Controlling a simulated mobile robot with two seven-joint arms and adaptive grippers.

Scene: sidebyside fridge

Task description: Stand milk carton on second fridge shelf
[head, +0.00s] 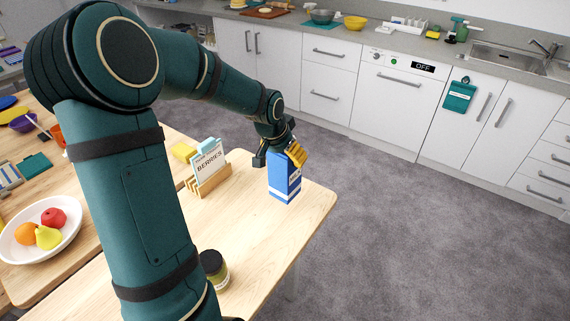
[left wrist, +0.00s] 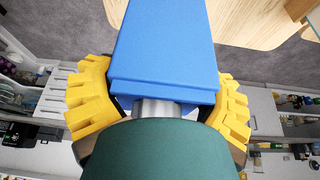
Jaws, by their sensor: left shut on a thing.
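The blue milk carton (head: 285,183) with a white band is upright near the far corner of the wooden table (head: 318,200). I cannot tell whether its base touches the table. My left gripper (head: 293,155) is shut on its upper part, coming from above and behind. In the left wrist view the carton (left wrist: 165,45) fills the middle, between the yellow fingers of my left gripper (left wrist: 160,98). My right gripper is not in view. The fridge and its second shelf do not show in the head view.
A berries card in a wooden holder (head: 211,185) stands left of the carton. A dark-lidded jar (head: 214,270) and a fruit bowl (head: 72,238) are nearer. Grey floor (head: 400,215) lies open between the table and the white counter cabinets (head: 330,80).

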